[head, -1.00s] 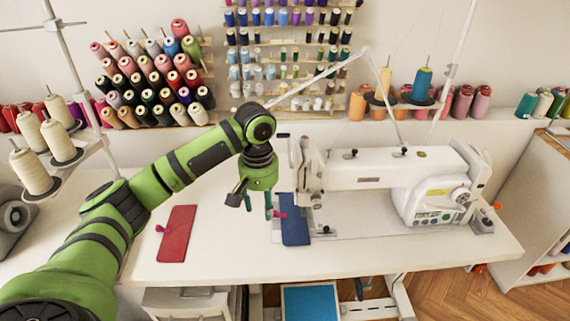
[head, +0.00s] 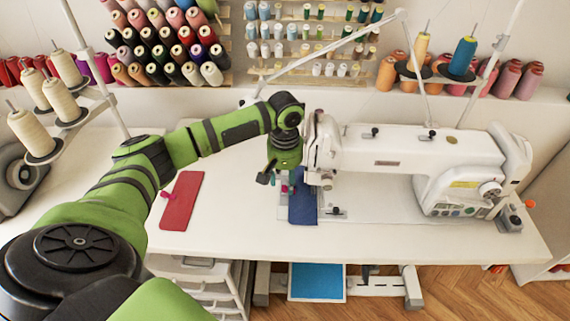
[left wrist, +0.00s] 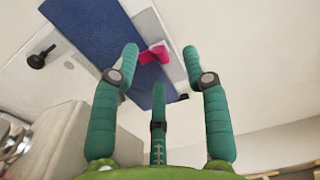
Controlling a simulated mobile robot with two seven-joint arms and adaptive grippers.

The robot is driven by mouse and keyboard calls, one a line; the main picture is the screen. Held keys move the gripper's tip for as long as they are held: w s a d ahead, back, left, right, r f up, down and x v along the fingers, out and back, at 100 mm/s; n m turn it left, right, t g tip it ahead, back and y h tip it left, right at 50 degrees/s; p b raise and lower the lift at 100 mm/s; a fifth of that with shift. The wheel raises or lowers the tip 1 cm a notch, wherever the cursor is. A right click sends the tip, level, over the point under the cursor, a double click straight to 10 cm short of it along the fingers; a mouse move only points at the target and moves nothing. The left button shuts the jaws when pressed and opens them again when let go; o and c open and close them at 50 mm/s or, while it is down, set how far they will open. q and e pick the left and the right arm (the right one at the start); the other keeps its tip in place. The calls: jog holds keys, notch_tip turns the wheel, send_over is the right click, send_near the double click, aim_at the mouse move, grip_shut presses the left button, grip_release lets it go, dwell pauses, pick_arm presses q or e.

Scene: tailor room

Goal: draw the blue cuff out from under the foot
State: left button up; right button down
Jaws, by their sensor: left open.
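The blue cuff (head: 304,208) lies flat at the needle end of the white sewing machine (head: 420,158), with its far end under the machine head. The presser foot is too small to make out. A pink tab sticks out from the cuff's left edge. In the left wrist view the blue cuff (left wrist: 90,38) runs across the upper left, and the pink tab (left wrist: 153,54) shows between the teal fingertips. My left gripper (head: 279,186) is open, pointing down just left of the cuff by the tab. Contact with the tab cannot be told. My right gripper is out of view.
A red cuff (head: 182,202) with its own pink tab lies on the white table (head: 240,235) to the left. The machine head stands close to my left gripper's right side. The table's front middle is clear. Thread racks and cones line the back.

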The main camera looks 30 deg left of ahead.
pick_arm(q)
jog(key=shift+f, duration=1.1)
grip_shut()
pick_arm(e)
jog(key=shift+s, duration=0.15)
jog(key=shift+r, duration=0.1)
pick_arm(q)
jog(key=shift+s+a+p, duration=0.2)
jog(key=shift+a+p, duration=0.05)
jog(key=shift+p, duration=0.1)
jog(key=shift+s+a+p, duration=0.4)
jog(key=shift+a+p, duration=0.2)
jog(key=shift+a, duration=0.15)
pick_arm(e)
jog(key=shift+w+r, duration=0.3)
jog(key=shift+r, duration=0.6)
